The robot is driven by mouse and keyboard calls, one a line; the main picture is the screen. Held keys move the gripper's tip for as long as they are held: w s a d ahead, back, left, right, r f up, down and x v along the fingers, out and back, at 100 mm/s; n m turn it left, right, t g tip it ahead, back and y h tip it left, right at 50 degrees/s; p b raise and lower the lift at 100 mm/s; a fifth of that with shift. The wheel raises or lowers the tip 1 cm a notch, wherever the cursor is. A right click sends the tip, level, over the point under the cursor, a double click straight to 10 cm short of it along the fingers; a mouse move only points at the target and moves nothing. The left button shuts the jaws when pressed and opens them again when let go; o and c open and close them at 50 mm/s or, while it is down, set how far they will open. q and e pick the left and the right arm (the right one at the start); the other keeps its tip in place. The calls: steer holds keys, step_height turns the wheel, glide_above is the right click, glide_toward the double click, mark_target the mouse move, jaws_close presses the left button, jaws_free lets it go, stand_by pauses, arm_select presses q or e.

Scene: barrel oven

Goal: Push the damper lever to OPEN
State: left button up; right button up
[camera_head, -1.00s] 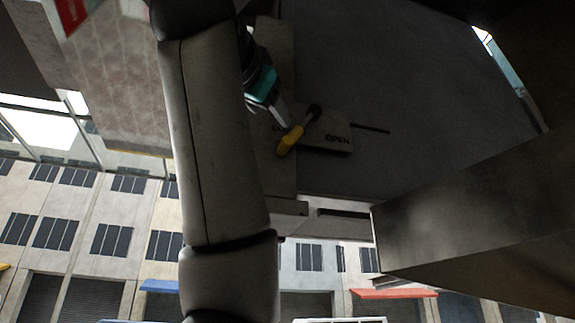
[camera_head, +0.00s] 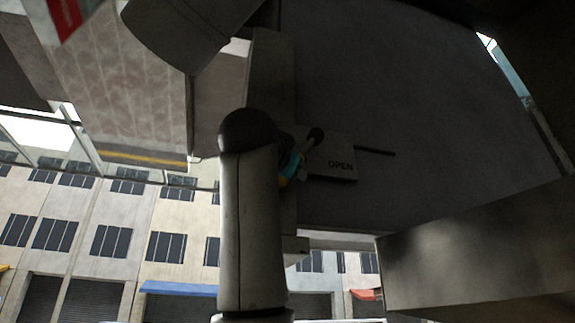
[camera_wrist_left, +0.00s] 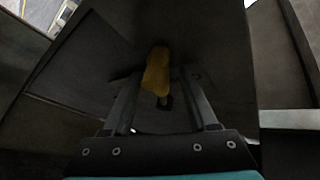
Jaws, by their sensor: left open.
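The damper lever has a yellow handle (camera_wrist_left: 157,72) and a dark knob end (camera_head: 315,136). It sits on a dark plate marked OPEN (camera_head: 341,164) on the oven's grey face. In the head view the lever slants down-left from the knob, away from the OPEN word, and my left arm hides most of the handle. My left gripper (camera_wrist_left: 161,75) is open, with one finger on each side of the yellow handle in the left wrist view. I cannot tell whether either finger touches it. My right gripper is not in view.
A thin dark slot or rod (camera_head: 375,152) runs right from the plate. A large metal box-like part (camera_head: 470,245) juts in at the lower right. Building fronts (camera_head: 120,230) stand in the background at the lower left.

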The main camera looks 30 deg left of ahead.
arm_select(q)
jaws_close()
stand_by(0.5)
stand_by(1.0)
